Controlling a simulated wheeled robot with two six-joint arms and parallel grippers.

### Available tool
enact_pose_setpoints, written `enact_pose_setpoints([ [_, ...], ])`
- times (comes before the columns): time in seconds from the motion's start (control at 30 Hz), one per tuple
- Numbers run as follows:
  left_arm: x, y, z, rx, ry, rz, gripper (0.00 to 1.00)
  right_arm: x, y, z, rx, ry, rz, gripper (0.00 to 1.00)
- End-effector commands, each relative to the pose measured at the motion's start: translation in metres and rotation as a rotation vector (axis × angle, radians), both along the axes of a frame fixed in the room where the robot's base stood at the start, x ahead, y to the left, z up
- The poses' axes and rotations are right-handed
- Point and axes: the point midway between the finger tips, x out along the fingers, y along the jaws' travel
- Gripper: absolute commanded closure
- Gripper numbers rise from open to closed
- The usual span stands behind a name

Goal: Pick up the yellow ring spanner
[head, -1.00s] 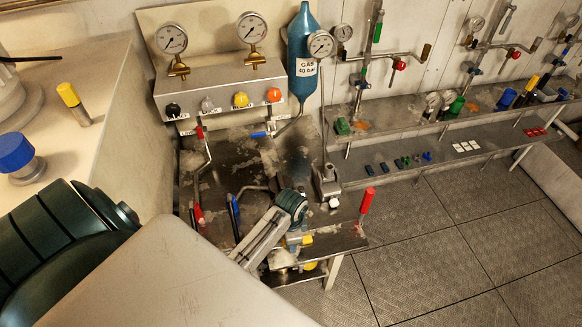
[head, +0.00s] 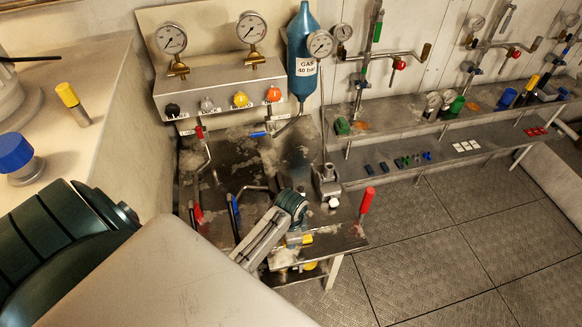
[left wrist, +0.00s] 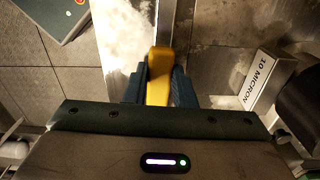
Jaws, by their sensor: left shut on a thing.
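The yellow ring spanner (left wrist: 159,80) shows in the left wrist view as a yellow shaft between the two dark blue fingers of my left gripper (left wrist: 160,88). The fingers are shut on it. The rest of the spanner is hidden by the gripper body and fingers. In the head view my left gripper (head: 297,237) is low over the front of the metal bench, partly covered by my own wrist. A small bit of yellow (head: 307,239) shows beside it. My right gripper is not in view.
The metal bench (head: 338,240) carries red-handled and blue-handled tools close to my gripper. A box marked 10 MICRON (left wrist: 262,80) lies to the right in the left wrist view. A gauge panel (head: 215,90) and a blue gas bottle (head: 302,50) stand behind. Floor to the right is clear.

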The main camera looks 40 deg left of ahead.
Motion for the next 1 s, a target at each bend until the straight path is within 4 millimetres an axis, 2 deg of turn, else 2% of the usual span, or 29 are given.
enact_pose_setpoints([
  [0.17,0.001,0.000,0.011,0.000,-0.004,0.000,1.00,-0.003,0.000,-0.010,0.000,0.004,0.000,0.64],
  [0.3,0.001,0.000,0.031,-0.001,-0.006,-0.001,1.00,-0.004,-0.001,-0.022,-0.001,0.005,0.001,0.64],
  [0.7,-0.103,-0.018,0.037,-0.001,0.000,0.000,1.00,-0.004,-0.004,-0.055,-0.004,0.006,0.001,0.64],
  [0.8,-0.124,-0.022,0.040,-0.002,0.001,0.000,1.00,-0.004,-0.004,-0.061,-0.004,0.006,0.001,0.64],
  [1.0,-0.150,-0.026,0.045,0.000,0.000,0.000,1.00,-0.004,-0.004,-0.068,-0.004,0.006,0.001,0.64],
])
